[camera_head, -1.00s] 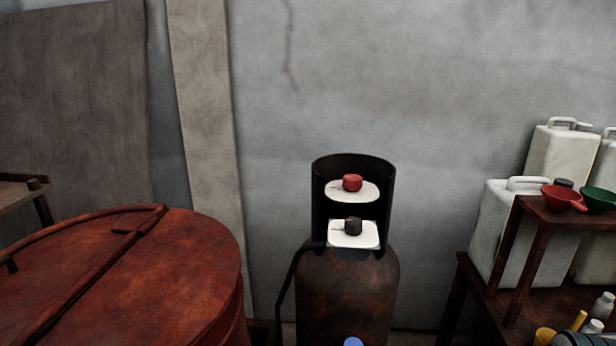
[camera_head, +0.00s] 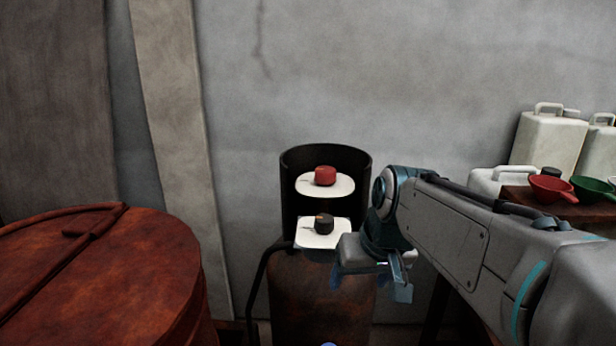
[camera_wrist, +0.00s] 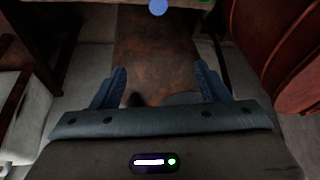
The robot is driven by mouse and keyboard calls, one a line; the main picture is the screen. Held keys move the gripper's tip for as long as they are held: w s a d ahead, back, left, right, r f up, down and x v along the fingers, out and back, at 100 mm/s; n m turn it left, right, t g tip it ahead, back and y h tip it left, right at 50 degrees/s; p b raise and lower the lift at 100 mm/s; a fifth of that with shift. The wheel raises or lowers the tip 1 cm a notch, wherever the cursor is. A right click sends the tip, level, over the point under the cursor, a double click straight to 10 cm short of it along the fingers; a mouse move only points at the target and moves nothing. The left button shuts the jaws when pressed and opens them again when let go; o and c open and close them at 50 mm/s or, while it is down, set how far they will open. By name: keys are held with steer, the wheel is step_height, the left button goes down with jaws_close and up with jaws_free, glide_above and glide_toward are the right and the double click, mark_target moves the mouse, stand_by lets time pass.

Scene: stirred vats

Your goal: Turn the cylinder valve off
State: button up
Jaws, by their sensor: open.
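The gas cylinder (camera_head: 315,295) stands in the middle of the head view, rusty brown, with a black open collar (camera_head: 290,215) around its top. Inside the collar a red knob (camera_head: 325,176) sits on an upper white plate, and a dark knob (camera_head: 323,224) sits on a lower white plate. I cannot tell which way either knob is turned. My gripper (camera_head: 372,278) is just right of the collar, lower than the dark knob, and touches neither knob. In the wrist view my gripper (camera_wrist: 160,90) has its two blue fingers wide apart, with the cylinder body (camera_wrist: 158,50) beyond them.
A large rusty round vat lid (camera_head: 110,280) is at the left. White jerrycans (camera_head: 548,140), a red funnel (camera_head: 552,188) and a green funnel (camera_head: 592,190) stand at the right, beyond my arm. A black hose (camera_head: 258,285) runs down the cylinder's left side. The wall behind is bare.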

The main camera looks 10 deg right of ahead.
mark_target(326, 170)
steer(key=w+d+r+n+t+y+b, duration=0.1)
steer(key=w+d+r+n+t+b, duration=0.15)
steer(key=w+r, duration=0.65)
steer(key=w+d+r+n+t+y+b, duration=0.15)
steer(key=w+r+b, duration=0.25)
steer(key=w+r, duration=0.55)
steer(key=x, duration=1.6)
steer(key=shift+w+a+r+b, duration=0.1)
steer(key=shift+w+a+b, duration=0.1)
steer(key=shift+b, duration=0.2)
steer(key=c, duration=1)
